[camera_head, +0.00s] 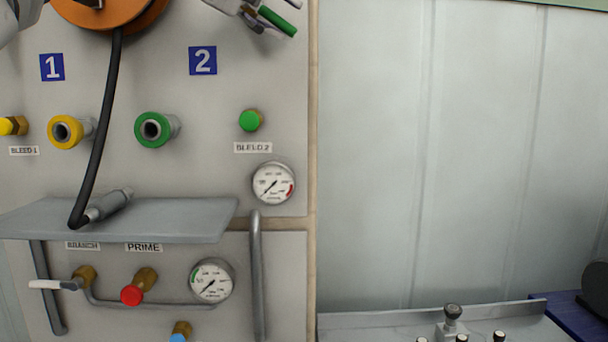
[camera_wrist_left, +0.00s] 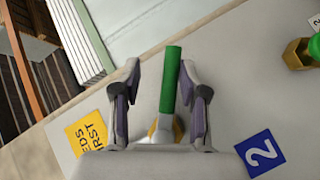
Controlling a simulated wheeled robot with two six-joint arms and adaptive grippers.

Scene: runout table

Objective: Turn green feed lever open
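The green feed lever (camera_head: 278,21) is at the top of the panel in the head view, partly cut off by the frame edge. It also shows in the left wrist view (camera_wrist_left: 171,80) as a green handle on a pale stem with a brass fitting behind. My left gripper (camera_head: 250,12) is at the lever in the head view. In the left wrist view my left gripper (camera_wrist_left: 160,72) is open, with the lever between its fingers, closer to the right finger. Contact with that finger cannot be told. My right gripper is not in view.
A hose hangs from an orange reel (camera_head: 115,12) to a nozzle on a grey shelf (camera_head: 165,222). The panel carries yellow (camera_head: 64,132) and green (camera_head: 152,129) couplings, a green knob (camera_head: 250,120) and gauges (camera_head: 273,184). A blue "2" sign (camera_wrist_left: 261,152) is near the gripper.

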